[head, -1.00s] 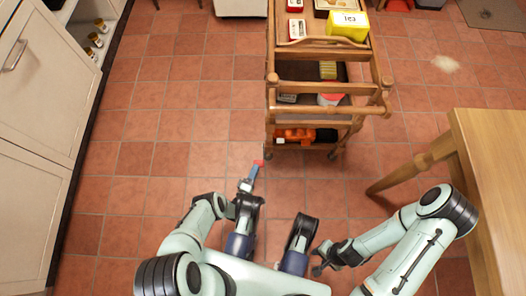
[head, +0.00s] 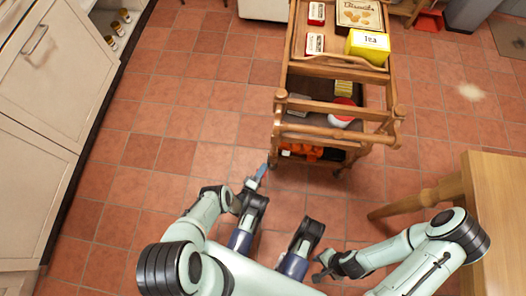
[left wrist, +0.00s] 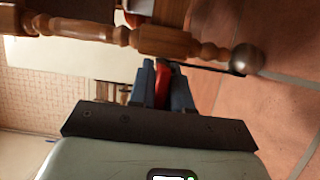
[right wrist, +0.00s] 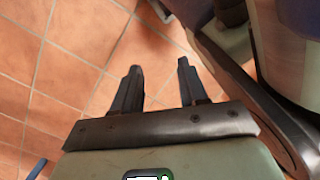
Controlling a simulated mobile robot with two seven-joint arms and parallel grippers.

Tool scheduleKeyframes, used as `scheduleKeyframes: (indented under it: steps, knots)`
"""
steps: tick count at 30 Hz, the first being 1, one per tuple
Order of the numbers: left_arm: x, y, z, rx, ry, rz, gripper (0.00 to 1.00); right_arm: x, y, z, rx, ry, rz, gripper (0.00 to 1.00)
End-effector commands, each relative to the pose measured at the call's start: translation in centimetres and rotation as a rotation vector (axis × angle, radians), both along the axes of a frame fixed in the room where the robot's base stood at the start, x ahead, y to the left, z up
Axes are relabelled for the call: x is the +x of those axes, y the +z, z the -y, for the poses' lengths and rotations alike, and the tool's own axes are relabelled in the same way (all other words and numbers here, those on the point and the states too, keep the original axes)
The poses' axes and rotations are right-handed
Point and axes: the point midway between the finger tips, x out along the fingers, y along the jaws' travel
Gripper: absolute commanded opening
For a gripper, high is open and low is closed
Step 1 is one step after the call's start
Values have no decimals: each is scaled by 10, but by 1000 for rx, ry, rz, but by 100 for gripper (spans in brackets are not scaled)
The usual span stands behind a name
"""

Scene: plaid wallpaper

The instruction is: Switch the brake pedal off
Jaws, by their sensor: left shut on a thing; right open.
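A red piece (left wrist: 163,86), which looks like the brake pedal, sits between the blue fingertips of my left gripper (left wrist: 166,70) in the left wrist view. The fingers are shut on it. How it joins the trolley is hidden. In the head view my left gripper (head: 261,172) is low over the floor, by the near left foot of the wooden trolley (head: 322,133). A turned trolley leg with a dark ball end (left wrist: 247,60) lies just beyond the fingers. My right gripper (head: 320,269) is open and empty above the tiles, with its fingers (right wrist: 158,68) spread apart.
The trolley carries a yellow tea box (head: 367,47), other boxes, a red-and-white container (head: 342,112) and an orange thing (head: 303,152). A wooden table (head: 495,195) stands at right, white cabinets (head: 40,95) at left. The tiled floor left of the trolley is clear.

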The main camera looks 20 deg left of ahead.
Motion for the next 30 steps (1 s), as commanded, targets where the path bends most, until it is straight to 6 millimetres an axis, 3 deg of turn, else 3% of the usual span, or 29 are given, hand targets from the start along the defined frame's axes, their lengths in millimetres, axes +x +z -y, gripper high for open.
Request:
scheduleKeyframes:
  steps: [8,18,30]
  knots:
    - [1,5,0,-11,0,-20,0,7,4,-1,-1,3,25,43]
    - [4,21,0,-40,0,-107,0,39,21,-5,-8,13,131,43]
    - [15,40,-2,-35,-3,-97,0,40,20,-5,-9,14,134,43]
